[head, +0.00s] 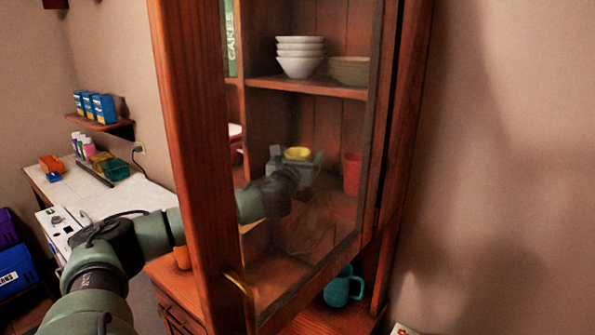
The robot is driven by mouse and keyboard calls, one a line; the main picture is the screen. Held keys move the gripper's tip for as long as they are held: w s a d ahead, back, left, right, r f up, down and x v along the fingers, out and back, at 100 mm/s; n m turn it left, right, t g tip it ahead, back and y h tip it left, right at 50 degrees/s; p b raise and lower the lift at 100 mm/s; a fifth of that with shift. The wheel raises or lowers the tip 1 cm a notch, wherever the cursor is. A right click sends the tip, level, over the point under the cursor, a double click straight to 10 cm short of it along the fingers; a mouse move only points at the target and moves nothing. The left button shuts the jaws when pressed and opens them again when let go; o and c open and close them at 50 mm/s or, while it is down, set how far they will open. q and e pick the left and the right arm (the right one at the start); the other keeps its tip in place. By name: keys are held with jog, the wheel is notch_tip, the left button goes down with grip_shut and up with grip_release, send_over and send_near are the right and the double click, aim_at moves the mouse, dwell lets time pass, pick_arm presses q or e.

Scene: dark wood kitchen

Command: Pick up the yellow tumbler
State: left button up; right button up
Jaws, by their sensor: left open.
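The yellow tumbler (298,153) is on the lower shelf level inside the wooden cabinet, seen through the glass door. Only its upper part shows; my gripper hides its lower part. My left gripper (296,160) is open inside the cabinet, with one finger on each side of the tumbler. I cannot tell whether the fingers touch it. My left arm comes in from the left and passes behind the door's frame. My right gripper is not in view.
The open glass door (190,150) stands in front of my left forearm. A red cup (352,173) is just right of the gripper. White bowls (300,58) are stacked on the shelf above. A teal mug (343,288) stands below, and an orange cup (182,257) is left of the door frame.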

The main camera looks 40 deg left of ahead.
pick_arm(q)
jog(key=c, duration=1.4)
jog(key=shift+r, duration=0.1)
jog(key=shift+c, duration=0.2)
